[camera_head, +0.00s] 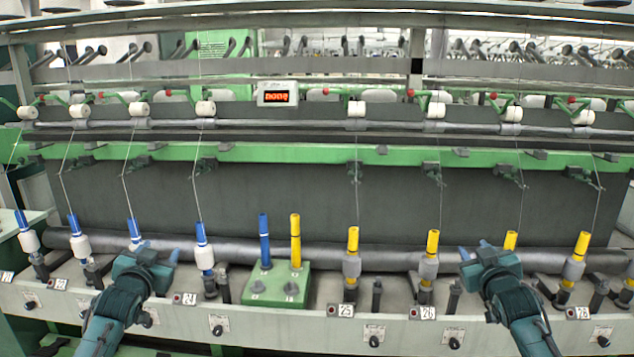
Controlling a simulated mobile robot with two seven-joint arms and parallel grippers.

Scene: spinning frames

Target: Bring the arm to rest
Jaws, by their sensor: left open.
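My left gripper (159,255) is low at the left, in front of the spindle rail, and its fingers stand apart with nothing between them. It hides the lower part of a blue bobbin (134,229) behind it. My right gripper (475,250) is low at the right, in front of the rail beside a yellow bobbin (432,243). Its two blue fingertips point up and away from me and look slightly apart, with nothing seen between them. It partly hides another yellow bobbin (510,241) behind it.
A green block (275,287) stands on the rail between my grippers, holding a blue tube (264,240) and a yellow tube (295,240). Bobbins with threads stand on both sides. A green beam (330,154) crosses above.

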